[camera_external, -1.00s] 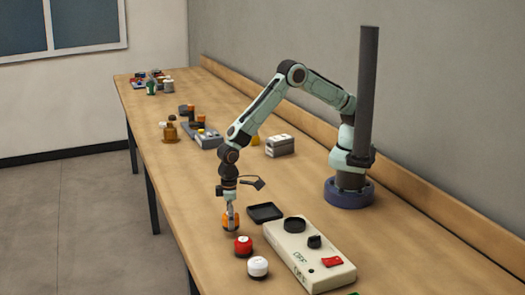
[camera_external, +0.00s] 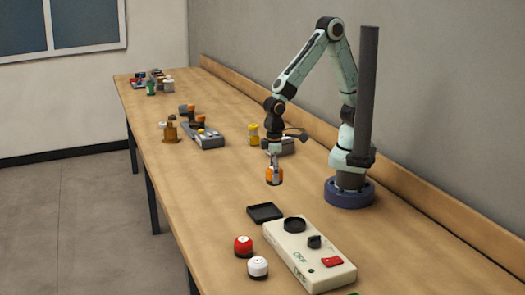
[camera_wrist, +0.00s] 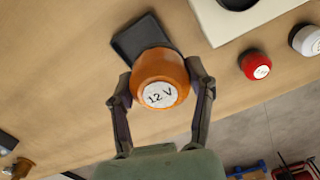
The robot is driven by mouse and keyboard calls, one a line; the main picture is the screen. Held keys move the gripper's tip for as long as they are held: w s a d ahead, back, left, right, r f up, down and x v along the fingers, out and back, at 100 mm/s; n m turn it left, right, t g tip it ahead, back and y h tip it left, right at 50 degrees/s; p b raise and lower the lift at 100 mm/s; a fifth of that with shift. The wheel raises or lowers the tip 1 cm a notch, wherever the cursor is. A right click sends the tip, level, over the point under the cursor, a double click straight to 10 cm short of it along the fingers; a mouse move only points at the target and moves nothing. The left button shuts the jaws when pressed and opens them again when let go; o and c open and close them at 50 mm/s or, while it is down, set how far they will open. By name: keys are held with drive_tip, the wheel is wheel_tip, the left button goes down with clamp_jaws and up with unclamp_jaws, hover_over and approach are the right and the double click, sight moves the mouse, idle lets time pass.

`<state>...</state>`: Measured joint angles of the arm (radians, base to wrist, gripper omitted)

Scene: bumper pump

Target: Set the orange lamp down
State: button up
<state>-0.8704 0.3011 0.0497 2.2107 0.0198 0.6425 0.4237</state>
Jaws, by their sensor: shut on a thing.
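The orange lamp (camera_external: 274,176) is held in my gripper (camera_external: 273,168), above the table and behind the black tray in the external view. In the wrist view the lamp (camera_wrist: 160,77) sits between the two fingers of my gripper (camera_wrist: 160,88), with its "12 V" label facing the camera. The fingers touch its sides. The black tray (camera_external: 265,212) lies empty on the table; in the wrist view part of the tray (camera_wrist: 128,42) shows beyond the lamp, which hides the rest.
The cream control box (camera_external: 300,262) stands right of the tray, with an empty black round socket (camera_external: 294,225), a knob and a red switch. A red lamp (camera_external: 243,246) and a white lamp (camera_external: 258,267) stand in front of it. Bare table (camera_external: 215,180) lies left of the tray.

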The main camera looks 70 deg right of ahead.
drive_tip(key=shift+w+a+r+m, duration=0.25)
drive_tip(key=shift+w+m, duration=0.2)
drive_tip(key=shift+w, duration=0.15)
drive_tip(key=shift+w+a+r+m, duration=0.1)
drive_tip(key=shift+w+r+m, duration=0.15)
drive_tip(key=shift+w+m, duration=0.3)
drive_tip(key=w+d+m, duration=0.9)
drive_tip(key=w+d, duration=0.6)
drive_tip(key=d, duration=0.1)
drive_tip(key=d+f+m, duration=0.1)
drive_tip(key=d+m, duration=0.6)
drive_tip(key=d, duration=1.5)
hover_over(240, 156)
drive_tip(key=f, duration=0.9)
drive_tip(key=shift+s+a, duration=0.25)
drive_tip(key=shift+s, duration=0.1)
drive_tip(key=shift+w+d+f, duration=0.1)
drive_tip(key=shift+w+f, duration=0.15)
drive_tip(key=shift+f, duration=0.15)
drive_tip(key=shift+w+f, duration=0.1)
drive_tip(key=shift+f, duration=1.4)
